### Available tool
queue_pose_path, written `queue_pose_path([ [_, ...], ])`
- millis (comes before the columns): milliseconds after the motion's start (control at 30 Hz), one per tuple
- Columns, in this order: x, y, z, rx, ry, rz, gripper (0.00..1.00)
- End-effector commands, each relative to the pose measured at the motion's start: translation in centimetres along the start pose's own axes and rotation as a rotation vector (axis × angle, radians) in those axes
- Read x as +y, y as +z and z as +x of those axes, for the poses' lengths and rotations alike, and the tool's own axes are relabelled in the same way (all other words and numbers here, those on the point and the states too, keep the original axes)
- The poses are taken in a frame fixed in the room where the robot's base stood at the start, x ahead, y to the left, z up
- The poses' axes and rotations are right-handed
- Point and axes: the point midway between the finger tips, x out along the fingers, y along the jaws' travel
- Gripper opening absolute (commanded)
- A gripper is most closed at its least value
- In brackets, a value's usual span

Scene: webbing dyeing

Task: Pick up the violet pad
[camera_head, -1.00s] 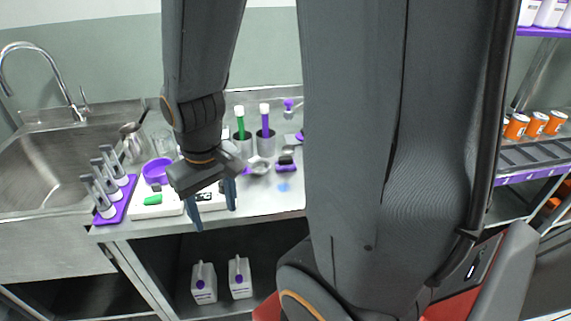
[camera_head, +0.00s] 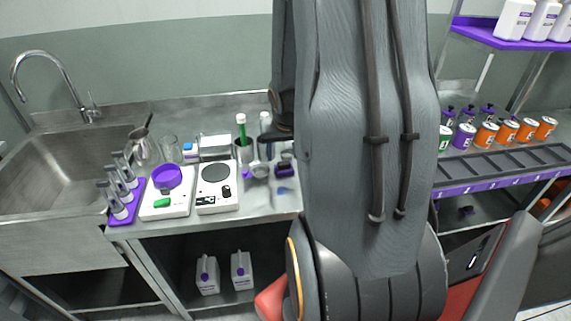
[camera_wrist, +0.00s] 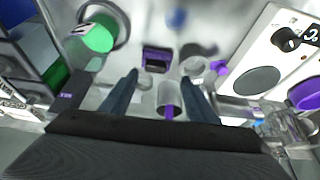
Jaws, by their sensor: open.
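The violet pad, a small violet block with a dark top, lies on the steel counter beside my arm in the head view (camera_head: 284,170). In the wrist view the violet pad (camera_wrist: 157,58) shows ahead of my fingertips, near the middle between them. My gripper (camera_wrist: 160,84) is open and empty, its two fingers apart on either side of a steel cup with a violet-handled tool (camera_wrist: 169,100). The pad is not between the fingers. In the head view my arm hides most of the gripper.
A blue spot (camera_wrist: 177,18) lies beyond the pad. Shelves with orange jars (camera_head: 486,134) stand right.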

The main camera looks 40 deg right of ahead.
Motion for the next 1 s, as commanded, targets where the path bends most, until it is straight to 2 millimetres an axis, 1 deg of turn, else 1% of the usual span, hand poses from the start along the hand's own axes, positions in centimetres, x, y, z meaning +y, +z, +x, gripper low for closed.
queue_pose_path([
  [33, 0.6, -0.2, 0.1, 0.006, 0.002, 0.011, 0.55],
  [100, 0.8, -0.3, 0.6, 0.01, 0.003, 0.016, 0.55],
  [433, 0.8, -0.3, 4.0, 0.009, 0.002, 0.016, 0.55],
  [600, 1.0, -0.1, 6.2, 0.007, 0.003, 0.015, 0.55],
  [700, 0.9, -0.2, 7.1, 0.007, 0.002, 0.015, 0.55],
  [833, 0.9, -0.2, 7.9, 0.009, 0.002, 0.014, 0.55],
  [1000, 0.9, -0.3, 8.0, 0.011, 0.002, 0.014, 0.55],
])
